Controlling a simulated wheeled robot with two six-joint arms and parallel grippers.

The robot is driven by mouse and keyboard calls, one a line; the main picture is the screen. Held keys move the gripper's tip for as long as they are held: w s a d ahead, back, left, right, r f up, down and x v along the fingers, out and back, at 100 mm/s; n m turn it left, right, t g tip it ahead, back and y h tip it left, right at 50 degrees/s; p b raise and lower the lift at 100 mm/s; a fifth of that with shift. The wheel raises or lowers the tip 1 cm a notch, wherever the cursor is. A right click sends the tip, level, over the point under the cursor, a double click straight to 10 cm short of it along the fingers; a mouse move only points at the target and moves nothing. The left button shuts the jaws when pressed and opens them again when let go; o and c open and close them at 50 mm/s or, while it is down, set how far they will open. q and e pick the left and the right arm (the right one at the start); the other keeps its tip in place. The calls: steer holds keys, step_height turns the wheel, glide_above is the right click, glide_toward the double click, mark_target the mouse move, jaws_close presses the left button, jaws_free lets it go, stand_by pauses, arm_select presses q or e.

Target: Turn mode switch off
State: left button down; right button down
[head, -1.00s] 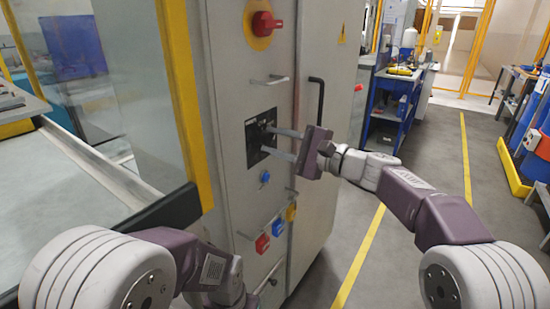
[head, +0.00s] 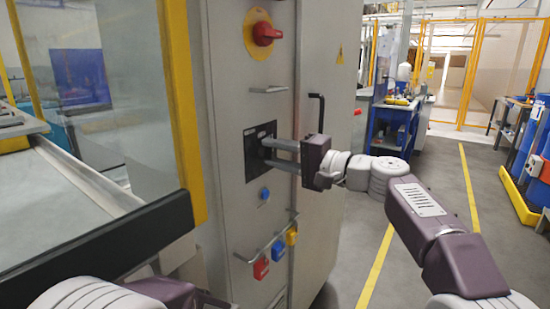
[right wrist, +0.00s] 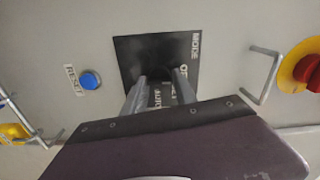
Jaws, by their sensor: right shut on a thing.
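The mode switch plate (head: 252,166) is a black square on the grey cabinet front, left of my right gripper. My right gripper (head: 268,152) reaches it from the right, its two grey fingers at the switch knob. In the right wrist view the plate (right wrist: 130,48) carries white lettering reading "MODE". There my right gripper (right wrist: 158,80) is shut on the dark knob, which is mostly hidden between the fingers, so its exact angle is hard to tell. My left arm shows at the lower left in the head view, but its gripper is out of the picture.
A red knob on a yellow disc (head: 264,33) and a handle (head: 268,89) are above the plate. A blue reset button (head: 264,193) is below it, then a rail (head: 266,240) with coloured tags. A black door handle (head: 321,113) stands close behind my right gripper.

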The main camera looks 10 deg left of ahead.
stand_by(0.4)
steer(key=c, duration=1.1)
jaws_free()
steer(key=shift+o, duration=0.2)
steer(key=v, duration=0.9)
